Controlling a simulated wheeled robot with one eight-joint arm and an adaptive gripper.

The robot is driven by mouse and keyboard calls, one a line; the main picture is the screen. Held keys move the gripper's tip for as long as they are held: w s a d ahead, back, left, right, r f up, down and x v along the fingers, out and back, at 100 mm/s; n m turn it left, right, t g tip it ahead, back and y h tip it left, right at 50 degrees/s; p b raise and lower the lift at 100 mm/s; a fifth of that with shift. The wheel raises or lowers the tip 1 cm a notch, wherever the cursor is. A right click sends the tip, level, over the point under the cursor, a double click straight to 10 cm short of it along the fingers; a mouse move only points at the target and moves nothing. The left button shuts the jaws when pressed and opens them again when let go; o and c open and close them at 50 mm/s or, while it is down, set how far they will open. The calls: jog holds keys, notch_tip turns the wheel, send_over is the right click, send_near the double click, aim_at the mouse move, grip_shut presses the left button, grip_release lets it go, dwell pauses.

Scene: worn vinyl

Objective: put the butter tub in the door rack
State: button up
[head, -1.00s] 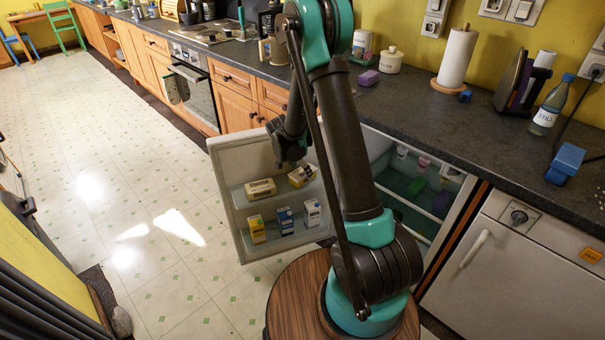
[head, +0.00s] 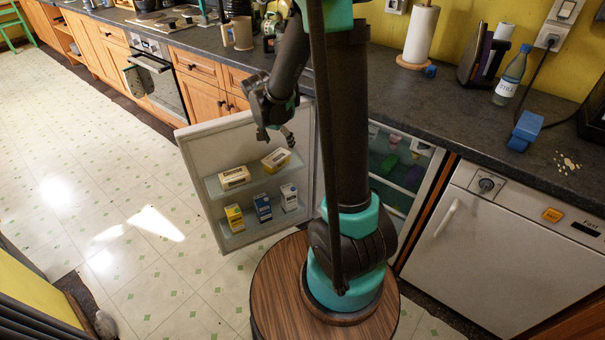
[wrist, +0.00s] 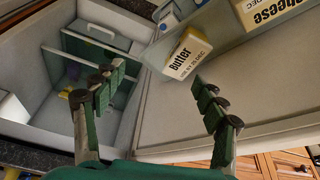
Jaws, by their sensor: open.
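The butter tub (wrist: 188,52), a pale tub with a yellow part and the label "Butter", is on the upper shelf of the open fridge door, near the hinge side. It also shows in the head view (head: 276,159), sitting at an angle there. The door rack (head: 212,187) has an upper and a lower shelf. My gripper (head: 275,135) is above the upper shelf, close to the tub. In the wrist view my gripper (wrist: 155,85) is open, with nothing between its fingers, and the tub is beyond the right fingertip.
A cheese tub (wrist: 268,10) shares the upper shelf, also seen in the head view (head: 234,177). Several small cartons (head: 263,207) stand on the lower shelf. The fridge interior (wrist: 75,75) is open at left. The worktop (head: 430,105) runs above the fridge.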

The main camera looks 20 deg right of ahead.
jog(key=s+d+n+y, duration=0.1)
jog(key=s+n, duration=0.3)
jog(key=s, duration=0.6)
jog(key=s+d+r+n+t+y, duration=0.1)
jog(key=s+d+n, duration=0.2)
jog(key=s, duration=0.8)
jog(key=shift+s+n+y, duration=0.15)
jog(key=shift+n+y, duration=0.15)
jog(key=shift+n, duration=0.3)
jog(key=shift+d+r, duration=0.1)
jog(key=shift+d, duration=0.15)
